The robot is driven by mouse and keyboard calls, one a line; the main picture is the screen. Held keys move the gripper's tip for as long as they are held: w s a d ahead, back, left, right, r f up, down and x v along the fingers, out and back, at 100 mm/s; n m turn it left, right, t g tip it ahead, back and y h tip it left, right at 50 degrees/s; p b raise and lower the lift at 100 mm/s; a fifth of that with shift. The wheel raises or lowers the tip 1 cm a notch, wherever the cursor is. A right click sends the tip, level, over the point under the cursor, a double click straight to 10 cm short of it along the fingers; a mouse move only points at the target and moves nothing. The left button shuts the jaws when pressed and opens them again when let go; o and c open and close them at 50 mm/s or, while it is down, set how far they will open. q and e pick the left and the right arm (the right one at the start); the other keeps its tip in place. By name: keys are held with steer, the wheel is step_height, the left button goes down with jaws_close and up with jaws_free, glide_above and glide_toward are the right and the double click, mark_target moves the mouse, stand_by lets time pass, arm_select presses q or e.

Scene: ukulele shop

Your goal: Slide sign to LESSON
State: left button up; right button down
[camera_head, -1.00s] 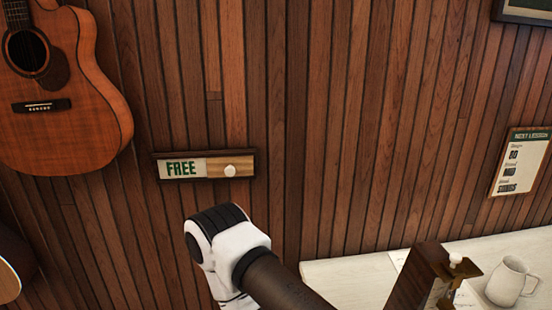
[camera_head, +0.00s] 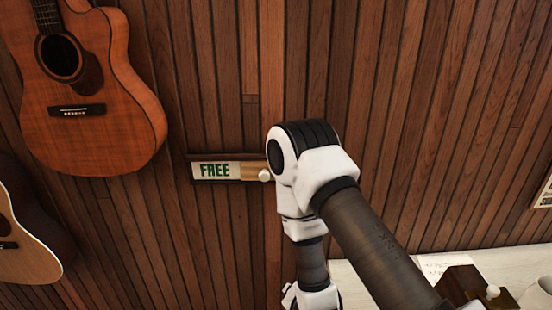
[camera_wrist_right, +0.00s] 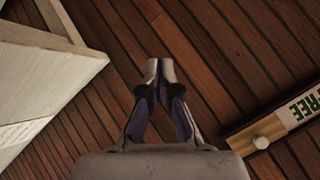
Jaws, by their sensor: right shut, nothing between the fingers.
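The wall sign (camera_head: 195,158) is a narrow wooden frame showing green FREE letters (camera_head: 215,170). Its slider is a light wood panel with a round white knob (camera_head: 265,175) at the right. My right arm covers the sign's right end in the head view. In the right wrist view the sign (camera_wrist_right: 238,145) is at the right edge, cut off, with its knob (camera_wrist_right: 261,142) showing. My right gripper (camera_wrist_right: 161,70) is shut and empty, left of the knob in that view and apart from it. Its fingers are not visible in the head view. My left gripper is not in view.
An orange-brown guitar (camera_head: 100,120) hangs left of the sign, with a paler one (camera_head: 25,235) below. A white counter (camera_head: 400,270) at lower right bears a dark wooden object (camera_head: 470,285) and a mug (camera_head: 540,297). The plank wall around the sign is mostly clear.

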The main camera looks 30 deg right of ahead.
mark_target(264, 174)
arm_select(q)
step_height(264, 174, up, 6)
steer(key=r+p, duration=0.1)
steer(key=p, duration=0.3)
arm_select(e)
steer(key=w+d+r+m+t+h, duration=0.2)
steer(key=r+m, duration=0.1)
steer(key=r, duration=0.5)
steer(key=w+d+r+m+t+h, duration=0.1)
steer(key=r+m+t, duration=0.15)
steer(key=r, duration=0.45)
steer(key=w+d+r+m+t+h, duration=0.2)
steer(key=r+m, duration=0.2)
steer(key=r, duration=0.4)
arm_select(q)
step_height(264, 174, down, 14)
steer(key=b, duration=1.3)
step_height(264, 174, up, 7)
steer(key=p, duration=0.6)
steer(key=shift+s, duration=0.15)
arm_select(e)
steer(key=w+d+f, duration=0.1)
steer(key=w, duration=1)
steer(key=shift+w+d+f, duration=0.2)
steer(key=shift+w+f, duration=0.05)
steer(key=shift+w, duration=0.05)
